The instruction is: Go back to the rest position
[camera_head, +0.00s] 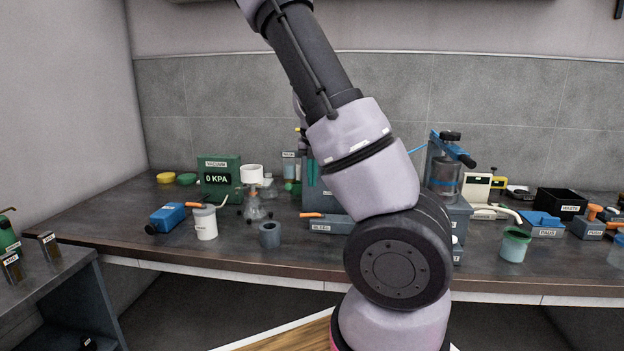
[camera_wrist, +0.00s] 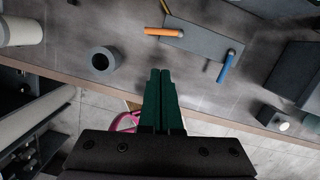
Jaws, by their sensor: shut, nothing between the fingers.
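My gripper (camera_wrist: 160,78) shows in the wrist view with its two dark green fingers shut together and nothing between them. It points over the front edge of the dark bench (camera_wrist: 85,78). In the head view my arm crosses the middle of the picture, and dark green fingers (camera_head: 311,172) show partly behind it, above the bench. A grey hollow cylinder (camera_wrist: 103,60) stands to the left of the fingers in the wrist view. An orange handle (camera_wrist: 164,32) and a blue handle (camera_wrist: 226,66) lie beyond them and to the right, apart from the fingers.
On the bench in the head view stand a green vacuum box (camera_head: 219,178) reading 0 KPA, a white cup (camera_head: 205,222), the grey cylinder (camera_head: 270,235), a flotation cell (camera_head: 444,176), a green-rimmed jar (camera_head: 514,244) and a black waste bin (camera_head: 562,203). A side table (camera_head: 60,285) is at left.

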